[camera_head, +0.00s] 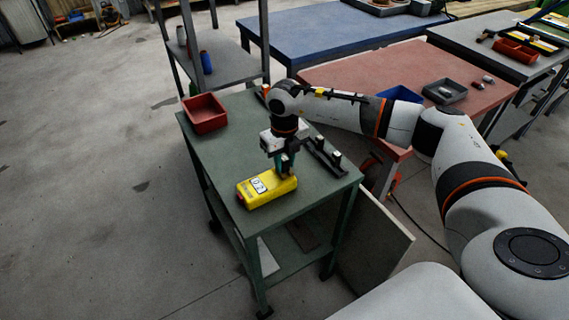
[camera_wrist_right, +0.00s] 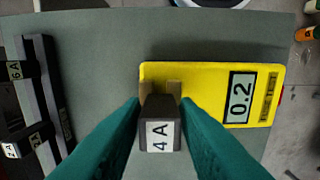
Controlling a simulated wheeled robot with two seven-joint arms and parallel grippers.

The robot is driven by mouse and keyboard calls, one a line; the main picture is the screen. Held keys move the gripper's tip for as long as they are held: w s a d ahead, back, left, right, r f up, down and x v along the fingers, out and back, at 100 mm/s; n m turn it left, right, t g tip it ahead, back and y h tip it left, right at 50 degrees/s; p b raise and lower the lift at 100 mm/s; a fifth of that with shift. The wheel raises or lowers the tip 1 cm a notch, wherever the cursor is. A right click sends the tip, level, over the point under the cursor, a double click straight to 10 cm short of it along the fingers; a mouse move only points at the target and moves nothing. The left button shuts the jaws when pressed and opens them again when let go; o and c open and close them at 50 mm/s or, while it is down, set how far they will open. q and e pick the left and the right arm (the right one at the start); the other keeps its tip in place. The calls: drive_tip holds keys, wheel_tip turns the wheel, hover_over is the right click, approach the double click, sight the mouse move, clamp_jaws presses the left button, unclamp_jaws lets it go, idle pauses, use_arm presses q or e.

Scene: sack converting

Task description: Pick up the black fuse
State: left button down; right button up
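A black fuse (camera_wrist_right: 162,128) with a white "4 A" label is between the teal fingertips of my right gripper (camera_wrist_right: 162,112), which look closed on its sides. In the wrist view it is at the edge of a yellow fuse tester (camera_wrist_right: 205,80), in line with a tan slot there. Whether it sits in the slot or just above it I cannot tell. The tester's display reads 0.2. In the head view my right gripper (camera_head: 284,165) points down at the right end of the tester (camera_head: 262,194). The fuse is not clear there. My left gripper is not in view.
A dark rail (camera_wrist_right: 45,95) with other labelled fuses lies left in the wrist view; the rail (camera_head: 325,158) is behind the tester in the head view. A red bin (camera_head: 205,114) stands at the far left corner of the green table (camera_head: 225,150).

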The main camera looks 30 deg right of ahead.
clamp_jaws()
drive_tip(key=shift+r, duration=0.1)
